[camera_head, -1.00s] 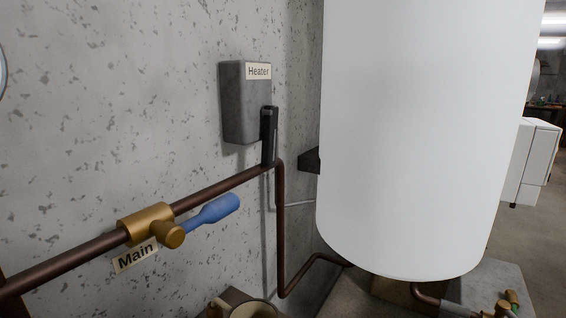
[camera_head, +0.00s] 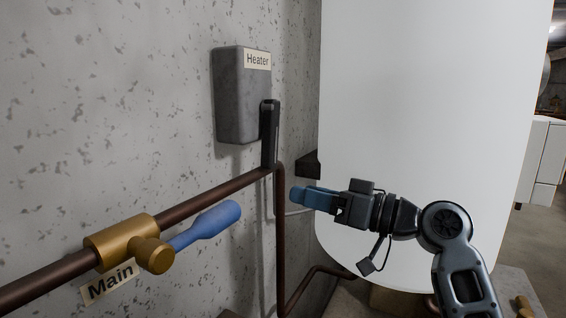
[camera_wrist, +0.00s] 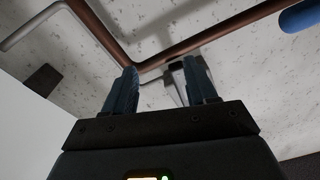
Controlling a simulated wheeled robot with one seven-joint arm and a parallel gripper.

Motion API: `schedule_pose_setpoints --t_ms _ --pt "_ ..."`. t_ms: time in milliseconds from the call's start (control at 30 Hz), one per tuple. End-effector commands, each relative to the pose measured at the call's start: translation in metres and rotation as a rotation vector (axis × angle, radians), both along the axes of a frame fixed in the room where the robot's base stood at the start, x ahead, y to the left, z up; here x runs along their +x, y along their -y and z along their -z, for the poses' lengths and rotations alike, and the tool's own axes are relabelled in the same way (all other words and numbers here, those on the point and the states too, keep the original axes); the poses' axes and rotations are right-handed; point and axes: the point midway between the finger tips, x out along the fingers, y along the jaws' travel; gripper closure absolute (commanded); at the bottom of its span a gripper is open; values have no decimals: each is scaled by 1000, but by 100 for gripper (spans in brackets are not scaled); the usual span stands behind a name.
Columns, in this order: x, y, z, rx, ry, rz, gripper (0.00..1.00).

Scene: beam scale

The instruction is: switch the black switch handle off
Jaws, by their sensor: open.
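The black switch handle (camera_head: 269,135) stands upright at the right edge of the grey "Heater" box (camera_head: 238,100) on the wall, and its lower end reaches down to the pipe. My gripper (camera_head: 300,195) is below and to the right of the handle, in front of the white tank, its blue fingers pointing left. In the wrist view my gripper's two fingers (camera_wrist: 160,68) are spread with nothing held. A dark piece (camera_wrist: 177,66), probably the handle, shows beyond and between the fingertips, apart from them.
A brown pipe (camera_head: 213,192) runs along the wall and bends down below the handle. It carries a brass valve (camera_head: 125,240) with a blue lever (camera_head: 208,226) and a "Main" label (camera_head: 110,284). The large white tank (camera_head: 420,90) stands close on the right.

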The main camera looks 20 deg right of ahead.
Motion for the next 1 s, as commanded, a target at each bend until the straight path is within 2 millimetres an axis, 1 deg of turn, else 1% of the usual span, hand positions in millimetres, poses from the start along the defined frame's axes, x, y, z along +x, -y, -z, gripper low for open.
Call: schedule_pose_setpoints --t_ms 33,100,200,300,467,567,800,1000 --pt "3 7 -17 -37 24 -34 43" --pt "2 12 -36 -79 46 -81 43" --pt "0 18 -56 -131 68 -134 43" --pt "-2 21 -69 -165 80 -169 43" --pt "-1 18 -76 -186 86 -192 43" --pt "7 10 -77 -186 86 -193 43" --pt "32 -18 -77 -185 85 -193 43" --pt "46 -32 -76 -185 87 -189 43"
